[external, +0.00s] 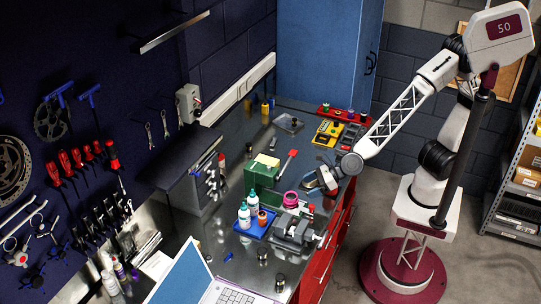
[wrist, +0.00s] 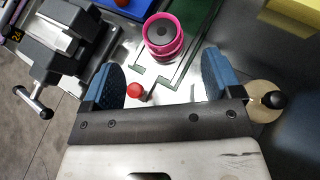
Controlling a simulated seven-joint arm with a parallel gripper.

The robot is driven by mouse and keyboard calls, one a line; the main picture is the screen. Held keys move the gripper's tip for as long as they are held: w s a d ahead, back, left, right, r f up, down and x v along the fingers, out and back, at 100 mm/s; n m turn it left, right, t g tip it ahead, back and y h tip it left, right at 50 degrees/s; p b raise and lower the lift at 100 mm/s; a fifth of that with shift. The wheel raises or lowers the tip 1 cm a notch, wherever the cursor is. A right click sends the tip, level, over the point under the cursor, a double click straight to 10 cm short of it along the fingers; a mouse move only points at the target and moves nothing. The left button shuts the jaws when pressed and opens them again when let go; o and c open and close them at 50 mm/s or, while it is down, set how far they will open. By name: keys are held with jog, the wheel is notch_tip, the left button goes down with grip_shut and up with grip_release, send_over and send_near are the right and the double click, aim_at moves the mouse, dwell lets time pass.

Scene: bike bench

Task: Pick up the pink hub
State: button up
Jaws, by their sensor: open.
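The pink hub (wrist: 163,36) stands on the bench at the top middle of the wrist view, a pink flanged ring with a dark centre. In the external view the pink hub (external: 290,199) is on the bench beside the vise. My gripper (wrist: 168,80) is open, with its two blue-padded fingers apart and nothing held between them. The hub lies beyond the fingertips, roughly in line with the gap. In the external view my gripper (external: 325,180) is over the bench's right edge, to the right of the hub.
A grey vise (external: 294,228) is close to the hub, also at the wrist view's left (wrist: 65,45). A blue tray (external: 256,224) with bottles is left of it. A small red-topped item (wrist: 135,91) is near the left finger. A green box (external: 262,175) stands behind the hub.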

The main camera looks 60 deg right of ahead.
aim_at(290, 197)
jog(key=shift+x, duration=1.05)
jog(key=shift+x, duration=2.6)
jog(key=shift+d, duration=0.1)
jog(key=c, duration=1)
